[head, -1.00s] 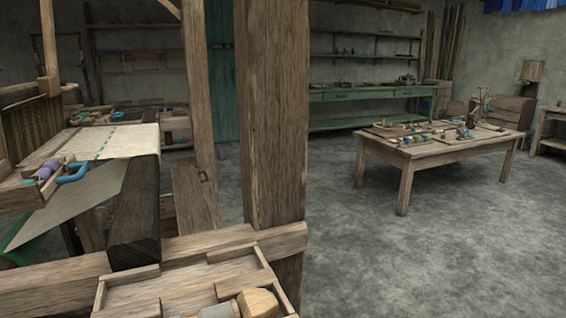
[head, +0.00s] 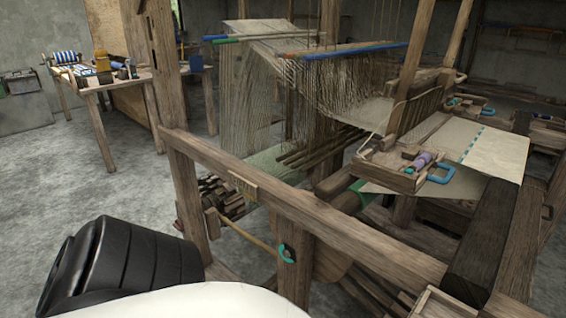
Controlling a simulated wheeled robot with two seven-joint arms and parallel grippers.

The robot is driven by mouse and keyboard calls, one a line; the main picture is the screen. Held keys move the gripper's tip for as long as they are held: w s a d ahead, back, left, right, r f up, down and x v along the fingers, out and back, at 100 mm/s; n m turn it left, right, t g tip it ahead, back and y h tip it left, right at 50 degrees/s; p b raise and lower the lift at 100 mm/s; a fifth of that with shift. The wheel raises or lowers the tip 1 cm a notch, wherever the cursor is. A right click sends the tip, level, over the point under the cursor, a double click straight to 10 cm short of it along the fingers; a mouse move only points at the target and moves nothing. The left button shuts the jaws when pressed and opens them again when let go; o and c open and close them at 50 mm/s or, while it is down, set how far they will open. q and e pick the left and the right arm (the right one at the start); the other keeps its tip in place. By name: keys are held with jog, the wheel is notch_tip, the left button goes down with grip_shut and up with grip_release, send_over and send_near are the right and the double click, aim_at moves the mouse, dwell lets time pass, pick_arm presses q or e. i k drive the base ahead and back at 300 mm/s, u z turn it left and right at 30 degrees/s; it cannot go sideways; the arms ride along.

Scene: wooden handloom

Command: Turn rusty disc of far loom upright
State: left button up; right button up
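The near wooden loom (head: 300,208) fills the middle and right, with hanging warp threads and a cream cloth (head: 485,146). A second loom is partly in view behind it at the right (head: 470,105), small and largely hidden by posts. I cannot make out a rusty disc on it. On the near loom's front post sits a small dark piece with a teal rim (head: 287,253). A brown rounded part (head: 332,264) shows under the front beam; I cannot tell what it is. Neither gripper is in view; a black and white part of my own body covers the lower left.
A side table (head: 110,78) with a blue-striped roll and jars stands at the back left. A grey box (head: 22,100) is by the left wall. The grey floor between (head: 60,170) is clear. The loom's front beam and posts stand close before me.

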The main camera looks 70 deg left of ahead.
aim_at(179, 225)
jog(key=u, duration=0.6)
jog(key=k, duration=0.15)
jog(key=u, duration=1.65)
